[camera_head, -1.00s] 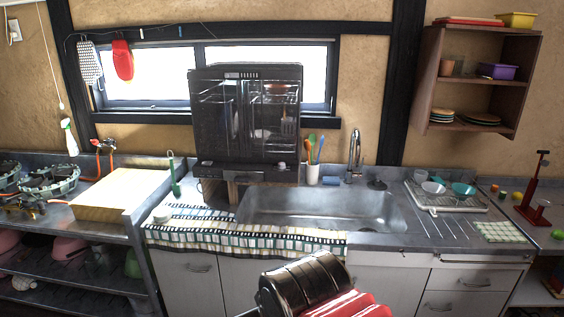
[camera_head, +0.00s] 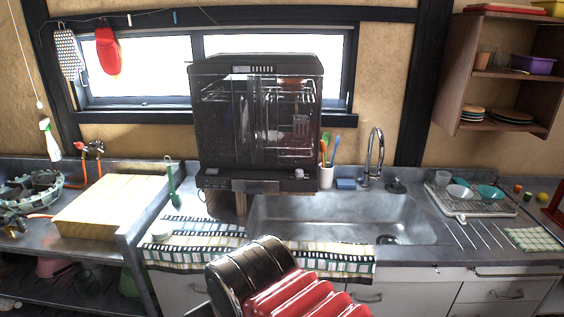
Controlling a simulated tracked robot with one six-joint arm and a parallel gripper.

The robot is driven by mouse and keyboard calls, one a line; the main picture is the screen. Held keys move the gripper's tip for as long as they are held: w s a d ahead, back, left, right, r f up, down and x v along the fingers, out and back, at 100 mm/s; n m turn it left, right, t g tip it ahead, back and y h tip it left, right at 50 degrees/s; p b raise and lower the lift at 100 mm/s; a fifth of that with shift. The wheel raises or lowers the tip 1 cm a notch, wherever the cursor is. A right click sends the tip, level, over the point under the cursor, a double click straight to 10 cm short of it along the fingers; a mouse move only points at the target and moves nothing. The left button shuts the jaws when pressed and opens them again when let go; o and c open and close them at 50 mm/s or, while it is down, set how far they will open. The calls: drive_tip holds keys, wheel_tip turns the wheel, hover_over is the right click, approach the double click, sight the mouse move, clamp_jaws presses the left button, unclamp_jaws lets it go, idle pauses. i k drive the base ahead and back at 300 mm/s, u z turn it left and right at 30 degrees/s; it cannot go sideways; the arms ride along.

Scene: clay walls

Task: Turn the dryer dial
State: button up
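The dish dryer (camera_head: 222,130) is a dark, see-through cabinet standing on the counter behind the sink, in front of the window. Its door is shut, and racks with dishes show dimly inside. A small pale dial (camera_head: 299,173) sits at the right end of the dark panel along its base. A black and red part of my arm shows at the bottom middle, in front of the counter and well below the dial. My gripper is not visible in this view.
The steel sink (camera_head: 340,215) lies below and right of the dryer. A tool cup (camera_head: 326,177) stands close to its right side, with a faucet (camera_head: 376,155) beyond. A striped cloth (camera_head: 200,256) hangs over the counter's front edge. A green brush (camera_head: 173,185) stands at left.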

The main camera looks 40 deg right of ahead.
sight(298, 174)
drive_tip(key=z, duration=0.35)
drive_tip(key=i, duration=1.15)
drive_tip(key=z, duration=0.6)
